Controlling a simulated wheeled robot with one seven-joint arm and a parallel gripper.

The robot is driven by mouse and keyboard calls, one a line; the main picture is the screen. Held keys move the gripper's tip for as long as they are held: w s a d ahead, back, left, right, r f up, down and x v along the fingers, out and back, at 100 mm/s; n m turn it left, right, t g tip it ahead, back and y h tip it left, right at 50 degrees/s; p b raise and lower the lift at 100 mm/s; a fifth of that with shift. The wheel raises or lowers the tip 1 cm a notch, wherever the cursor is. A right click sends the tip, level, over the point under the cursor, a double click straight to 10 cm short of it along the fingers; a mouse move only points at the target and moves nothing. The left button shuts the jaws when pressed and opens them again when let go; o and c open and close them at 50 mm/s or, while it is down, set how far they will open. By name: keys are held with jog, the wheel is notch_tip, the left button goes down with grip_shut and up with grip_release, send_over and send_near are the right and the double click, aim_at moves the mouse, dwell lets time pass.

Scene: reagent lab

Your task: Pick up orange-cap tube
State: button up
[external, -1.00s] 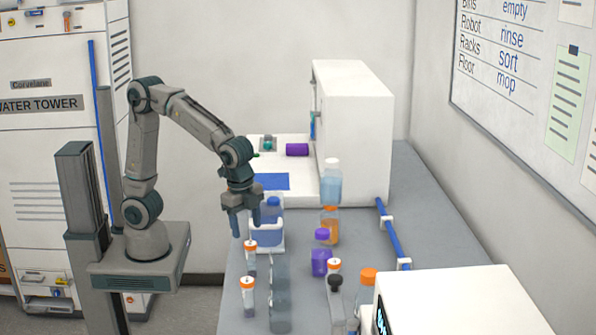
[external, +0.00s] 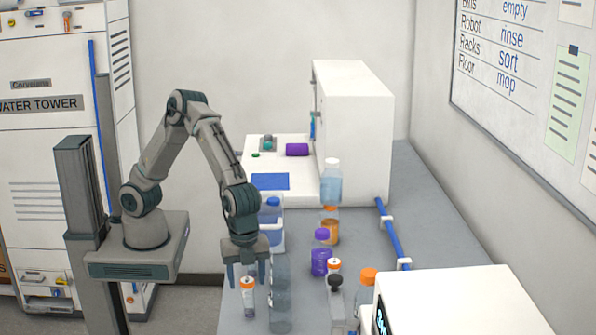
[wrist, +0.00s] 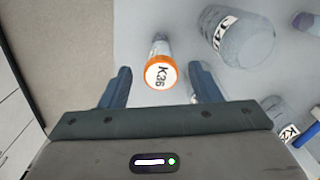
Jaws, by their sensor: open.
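An orange-cap tube (external: 248,300) stands upright on the bench near its left edge, in the external view. My gripper (external: 246,284) points down, with its fingers close around or just behind this cap. The wrist view shows an orange-cap tube (wrist: 159,70) marked K36 between and just ahead of my open gripper's fingertips (wrist: 160,76), with a gap on each side. I cannot tell whether both views show the same tube. A second orange-cap tube farther back, seen earlier, is now hidden behind my gripper. Another orange-cap tube (external: 334,266) stands to the right.
A tall clear glass vessel (external: 281,300) stands close to the right of my gripper; it also shows in the wrist view (wrist: 238,38). A black-cap bottle (external: 336,300), a purple-cap bottle (external: 320,260) and a blue-cap bottle (external: 271,226) stand around. The bench's left edge is close.

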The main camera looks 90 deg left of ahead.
aim_at(250, 292)
jog(key=shift+f+p, duration=0.85)
jog(key=shift+f, duration=2.35)
jog(key=c, duration=1.1)
